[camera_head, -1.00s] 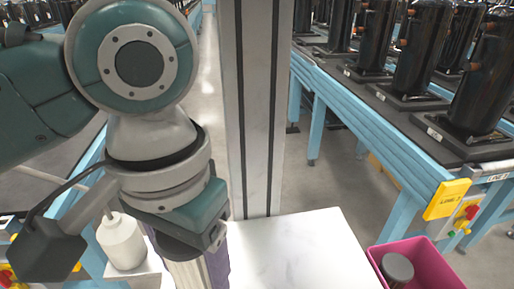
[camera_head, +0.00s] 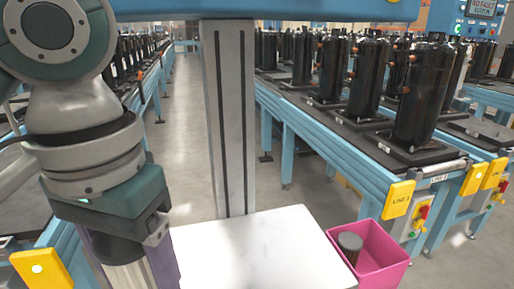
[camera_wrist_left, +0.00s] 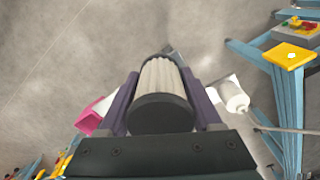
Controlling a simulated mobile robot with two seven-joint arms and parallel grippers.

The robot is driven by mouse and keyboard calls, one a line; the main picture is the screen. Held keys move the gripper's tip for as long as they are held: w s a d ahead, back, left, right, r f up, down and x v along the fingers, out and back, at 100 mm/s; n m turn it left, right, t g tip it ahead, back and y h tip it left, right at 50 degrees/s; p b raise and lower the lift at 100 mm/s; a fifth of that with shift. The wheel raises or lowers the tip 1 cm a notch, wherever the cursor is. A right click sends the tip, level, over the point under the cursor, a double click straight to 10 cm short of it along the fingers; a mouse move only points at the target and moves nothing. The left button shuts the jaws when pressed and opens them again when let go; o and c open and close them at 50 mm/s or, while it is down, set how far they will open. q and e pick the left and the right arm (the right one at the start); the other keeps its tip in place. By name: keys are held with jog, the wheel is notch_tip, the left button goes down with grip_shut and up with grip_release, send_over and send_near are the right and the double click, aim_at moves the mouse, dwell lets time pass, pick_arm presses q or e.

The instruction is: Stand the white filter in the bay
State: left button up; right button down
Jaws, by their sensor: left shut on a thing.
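The white filter (camera_wrist_left: 160,82) is a pleated pale cylinder with a dark end cap. In the wrist view it lies between the two purple fingers of my left gripper (camera_wrist_left: 163,103), which is shut on it. In the head view my left gripper (camera_head: 135,272) is at the lower left, and a pale strip of the filter (camera_head: 124,277) shows beside a purple finger at the bottom edge. The filter is held over the floor side, left of the white tabletop. I cannot make out a bay in either view. My right gripper is not in view.
A white tabletop (camera_head: 262,252) stands in front of a grey column (camera_head: 231,120). A pink bin (camera_head: 383,262) with a dark grey cylinder (camera_head: 350,243) in it is at its right. Blue conveyors (camera_head: 345,160) carry black compressors. The wrist view shows a white bottle (camera_wrist_left: 233,97).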

pick_arm(q)
jog(key=a+r+n+p, duration=0.1)
jog(key=a+r+p, duration=0.15)
jog(key=r, duration=0.75)
jog(key=a+r+n+p, duration=0.2)
jog(key=a+r, duration=0.2)
jog(key=r, duration=0.6)
jog(key=s+r+p, duration=0.3)
jog(key=r+p, duration=1.3)
jog(key=p, duration=0.2)
jog(key=s+r+p, duration=0.2)
jog(key=r+p, duration=1.5)
jog(key=p, duration=0.1)
jog(key=shift+s+d+r, duration=0.25)
jog(key=shift+s+d, duration=0.05)
jog(key=shift+s, duration=0.1)
